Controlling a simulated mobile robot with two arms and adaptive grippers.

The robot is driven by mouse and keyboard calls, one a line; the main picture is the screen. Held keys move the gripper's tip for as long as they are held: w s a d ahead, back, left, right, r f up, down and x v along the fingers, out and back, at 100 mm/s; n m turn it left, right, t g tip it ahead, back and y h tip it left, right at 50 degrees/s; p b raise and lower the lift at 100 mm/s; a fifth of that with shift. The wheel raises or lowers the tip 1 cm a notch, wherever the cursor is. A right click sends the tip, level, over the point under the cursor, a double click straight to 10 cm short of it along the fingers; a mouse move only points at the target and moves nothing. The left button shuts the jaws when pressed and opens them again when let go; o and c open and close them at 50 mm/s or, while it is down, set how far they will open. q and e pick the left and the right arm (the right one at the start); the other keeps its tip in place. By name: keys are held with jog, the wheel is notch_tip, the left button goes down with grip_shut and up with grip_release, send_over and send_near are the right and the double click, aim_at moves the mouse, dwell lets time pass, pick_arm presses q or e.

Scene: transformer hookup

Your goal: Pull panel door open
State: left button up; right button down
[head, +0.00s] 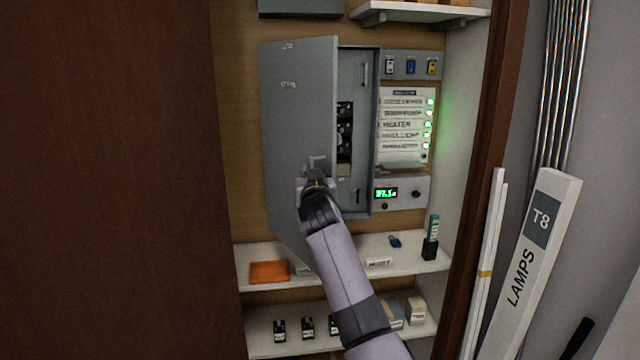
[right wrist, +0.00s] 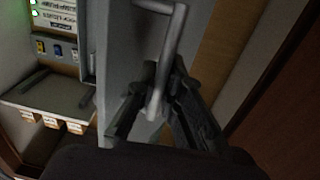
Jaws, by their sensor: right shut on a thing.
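The grey panel door (head: 297,120) stands partly open in the head view, swung out to the left from the grey electrical box (head: 371,120). Breakers show inside the gap. My right gripper (head: 318,181) is at the lower part of the door, at its handle (head: 317,160). In the right wrist view, the fingers (right wrist: 160,95) are shut around the bar of the light grey handle (right wrist: 168,60) on the door (right wrist: 125,50). My left gripper is not in view.
Right of the box are a labelled strip with green lights (head: 405,128) and a green display (head: 386,193). Shelves below hold an orange item (head: 269,272) and small parts. A brown cabinet panel (head: 110,180) fills the left; a lamp box (head: 528,265) leans at right.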

jog(key=shift+a, duration=0.1)
dwell(0.4)
jog(key=c, duration=1.7)
grip_release()
